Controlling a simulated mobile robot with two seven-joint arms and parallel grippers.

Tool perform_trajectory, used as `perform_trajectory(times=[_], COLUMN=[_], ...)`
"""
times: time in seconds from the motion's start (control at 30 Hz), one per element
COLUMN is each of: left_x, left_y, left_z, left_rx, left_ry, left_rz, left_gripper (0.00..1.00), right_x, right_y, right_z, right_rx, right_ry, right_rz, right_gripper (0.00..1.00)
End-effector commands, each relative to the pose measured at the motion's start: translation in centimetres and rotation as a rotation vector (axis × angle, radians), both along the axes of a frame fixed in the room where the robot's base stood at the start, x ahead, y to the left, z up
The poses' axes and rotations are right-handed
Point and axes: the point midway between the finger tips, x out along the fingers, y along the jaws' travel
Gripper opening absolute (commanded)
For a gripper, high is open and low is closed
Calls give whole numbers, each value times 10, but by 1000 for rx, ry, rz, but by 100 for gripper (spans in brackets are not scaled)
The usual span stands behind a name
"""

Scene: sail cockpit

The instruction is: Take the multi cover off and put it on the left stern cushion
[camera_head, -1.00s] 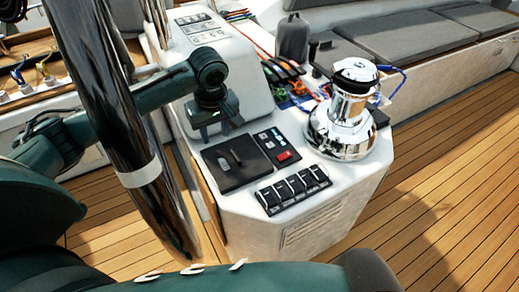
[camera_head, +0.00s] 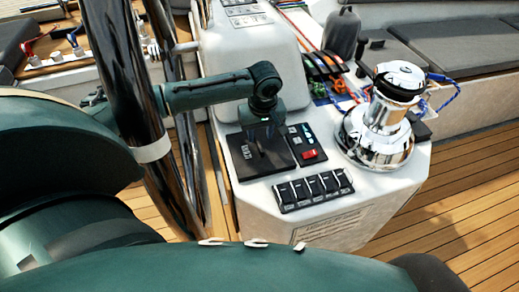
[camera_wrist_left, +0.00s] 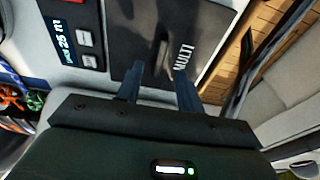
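The multi cover (camera_head: 245,168) is a flat black square plate with a raised grip in its middle, lying on the white console. In the left wrist view the cover (camera_wrist_left: 205,22) shows the word MULTI and its upright grip (camera_wrist_left: 163,52). My left gripper (camera_head: 264,140) is over the cover. In the left wrist view its two fingers (camera_wrist_left: 159,70) are apart, with the grip between and just beyond their tips; contact cannot be told. Grey cushions lie at the top right (camera_head: 470,70), and a dark one at the far left (camera_head: 12,40); which is the left stern one is unclear. My right gripper is not in view.
A small display panel (camera_head: 306,146) and a row of black switches (camera_head: 313,188) sit beside the cover. A chrome winch (camera_head: 380,125) stands to the right. The steering wheel rim (camera_head: 130,90) crosses in front of my left arm. Ropes and clutches (camera_head: 325,72) lie behind.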

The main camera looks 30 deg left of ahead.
Motion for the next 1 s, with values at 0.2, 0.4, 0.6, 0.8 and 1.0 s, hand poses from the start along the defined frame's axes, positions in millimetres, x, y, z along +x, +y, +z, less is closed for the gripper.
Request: perform_trajectory(times=[0.2, 0.4, 0.6, 0.8, 1.0], left_x=[3, 5, 5, 5, 5], left_y=[5, 7, 7, 7, 7], left_z=[-30, -49, -50, -50, -50], left_rx=[2, 1, 1, 0, 0], left_ry=[2, -1, -1, 0, 0], left_rz=[0, 0, -1, 0, 0], left_gripper=[37, 37, 37, 23, 7], right_x=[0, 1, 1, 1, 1], right_y=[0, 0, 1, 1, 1], right_z=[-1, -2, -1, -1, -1], right_rx=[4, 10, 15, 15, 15], right_ry=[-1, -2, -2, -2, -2], right_rz=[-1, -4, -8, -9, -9], right_gripper=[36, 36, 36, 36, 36])
